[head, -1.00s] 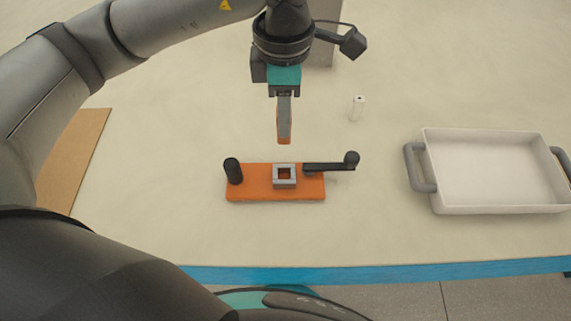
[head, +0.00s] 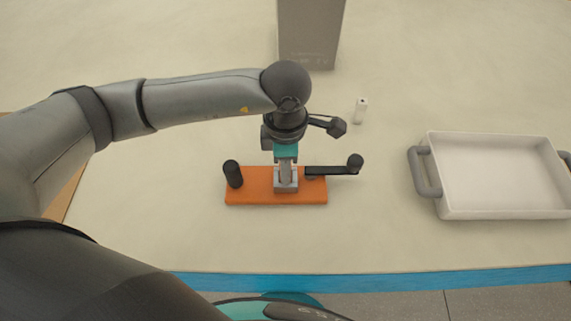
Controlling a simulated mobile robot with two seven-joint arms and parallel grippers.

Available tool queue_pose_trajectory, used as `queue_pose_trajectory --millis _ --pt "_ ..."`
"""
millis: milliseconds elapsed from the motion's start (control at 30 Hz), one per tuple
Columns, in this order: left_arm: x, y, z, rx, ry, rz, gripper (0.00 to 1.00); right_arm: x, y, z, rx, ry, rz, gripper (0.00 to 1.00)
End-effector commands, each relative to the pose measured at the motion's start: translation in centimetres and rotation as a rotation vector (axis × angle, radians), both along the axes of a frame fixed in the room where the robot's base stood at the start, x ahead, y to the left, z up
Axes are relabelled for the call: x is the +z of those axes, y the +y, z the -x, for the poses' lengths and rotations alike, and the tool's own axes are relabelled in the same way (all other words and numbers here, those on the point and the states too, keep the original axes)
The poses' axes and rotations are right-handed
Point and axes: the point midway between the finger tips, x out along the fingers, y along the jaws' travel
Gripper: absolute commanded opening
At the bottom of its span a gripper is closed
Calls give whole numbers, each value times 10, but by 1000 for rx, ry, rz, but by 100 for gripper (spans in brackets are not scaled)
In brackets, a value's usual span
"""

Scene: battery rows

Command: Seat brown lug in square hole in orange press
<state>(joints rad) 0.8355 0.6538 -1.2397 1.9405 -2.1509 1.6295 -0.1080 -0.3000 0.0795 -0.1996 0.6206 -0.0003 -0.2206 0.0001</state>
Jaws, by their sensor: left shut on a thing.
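The orange press (head: 250,187) lies on the table in the middle of the head view. It has a black upright knob on its left, a black lever on its right and a grey square collar (head: 286,188) around the hole. My left gripper (head: 286,176) points down directly over the collar, with its fingertips at the collar's top. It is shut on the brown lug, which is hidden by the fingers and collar. I cannot tell how deep the lug sits in the hole. My right gripper is out of view.
A white tray (head: 433,209) with grey handles stands to the right. A small white object (head: 361,110) stands behind the press, and a grey box (head: 311,40) stands at the back. A brown board shows at the left edge. The table between press and tray is clear.

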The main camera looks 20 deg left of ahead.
Motion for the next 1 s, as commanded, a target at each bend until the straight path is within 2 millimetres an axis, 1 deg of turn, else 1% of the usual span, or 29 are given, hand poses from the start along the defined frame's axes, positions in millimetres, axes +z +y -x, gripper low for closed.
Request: queue_pose_trajectory --millis 133,267,300,567,867,933,1000 --pt "1 0 -1 0 -1 1 0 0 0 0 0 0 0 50" --pt "-3 0 -1 0 -1 1 0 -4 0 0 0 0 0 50" --pt "-3 0 0 0 -1 0 30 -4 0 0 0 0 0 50" --pt "-2 0 -1 1 -1 0 59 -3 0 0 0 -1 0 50" --pt "0 0 -1 1 -1 0 59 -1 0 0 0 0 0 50" --pt "3 0 -1 1 -1 0 59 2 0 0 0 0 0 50" --pt "14 0 -2 1 -5 0 59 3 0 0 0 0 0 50"
